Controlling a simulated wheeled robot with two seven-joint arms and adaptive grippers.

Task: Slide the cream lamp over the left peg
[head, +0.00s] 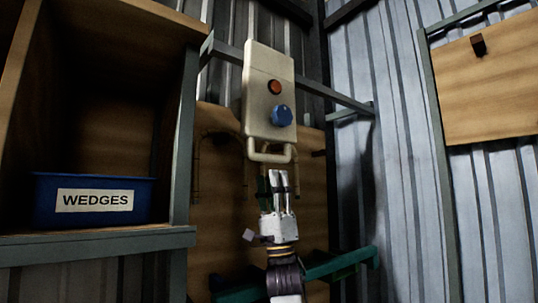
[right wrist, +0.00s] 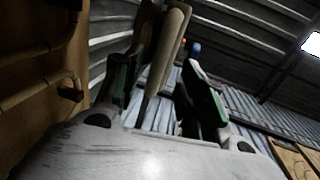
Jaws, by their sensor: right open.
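A cream box (head: 269,95) with an orange button and a blue knob stands upright against the metal wall in the head view. I see no plainly lamp-shaped thing. A cream handle (head: 270,155) runs along the box's lower end. My right gripper (head: 278,180) points up just below the handle, open. In the right wrist view a cream bar (right wrist: 167,60) shows between the fingers; I cannot tell if they touch it. A dark peg (head: 478,44) sticks out of the wooden board at the right. Which peg is the left one is unclear. My left gripper is not in view.
A blue bin (head: 94,199) labelled WEDGES sits on a wooden shelf at left. A wooden panel (head: 215,230) with bent rods stands behind my arm. A green bar (head: 340,262) crosses low down. The wooden board (head: 500,90) hangs at right.

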